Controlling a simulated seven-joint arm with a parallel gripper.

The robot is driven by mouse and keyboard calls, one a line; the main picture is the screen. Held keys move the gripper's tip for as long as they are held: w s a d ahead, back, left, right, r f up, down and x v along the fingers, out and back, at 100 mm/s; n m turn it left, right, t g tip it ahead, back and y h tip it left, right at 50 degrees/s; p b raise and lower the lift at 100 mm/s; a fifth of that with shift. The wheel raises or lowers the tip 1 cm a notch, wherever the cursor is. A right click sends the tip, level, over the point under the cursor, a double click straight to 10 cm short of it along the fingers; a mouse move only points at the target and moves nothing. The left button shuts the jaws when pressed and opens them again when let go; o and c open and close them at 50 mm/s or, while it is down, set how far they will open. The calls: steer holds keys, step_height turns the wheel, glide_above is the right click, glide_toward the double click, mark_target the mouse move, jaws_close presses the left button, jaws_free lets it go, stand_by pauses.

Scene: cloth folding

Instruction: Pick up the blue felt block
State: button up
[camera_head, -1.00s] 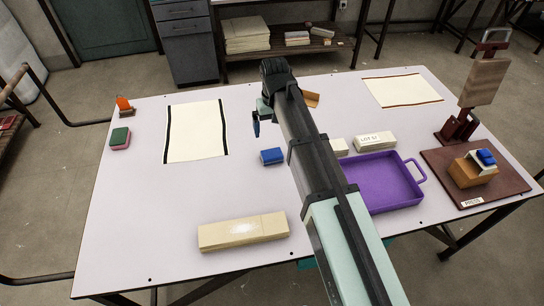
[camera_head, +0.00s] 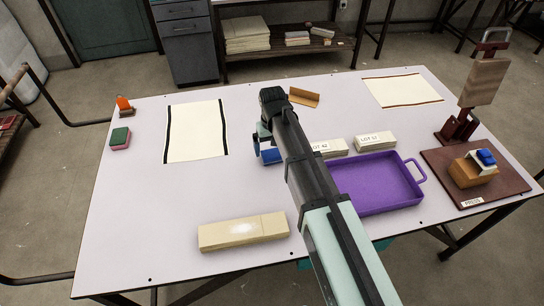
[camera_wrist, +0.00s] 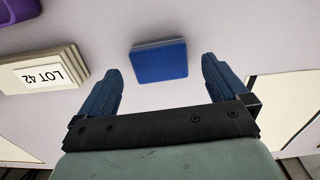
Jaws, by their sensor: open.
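The blue felt block (camera_wrist: 159,62) lies on the table in the wrist view, ahead of my gripper and between the lines of its two fingers. In the head view the block (camera_head: 271,157) is partly hidden beside the end of my arm. My gripper (camera_wrist: 163,75) is open and empty, with its dark blue fingers spread wider than the block. In the head view my gripper (camera_head: 259,145) is partly hidden by the arm, close to the block. I cannot tell its exact height above the table.
A stack labelled LOT 42 (camera_wrist: 42,72) lies left of the block in the wrist view. A purple tray (camera_head: 421,176), a cream block (camera_head: 243,232), a white sheet with black edges (camera_head: 195,132) and a green-and-pink sponge (camera_head: 120,139) are on the table (camera_head: 150,215).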

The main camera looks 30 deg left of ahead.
mark_target(272, 153)
steer(key=shift+w+a+f, duration=0.15)
steer(key=shift+w+f, duration=0.05)
steer(key=shift+f, duration=1)
steer(key=shift+w+a+f, duration=0.15)
steer(key=shift+f, duration=1.05)
steer(key=c, duration=0.9)
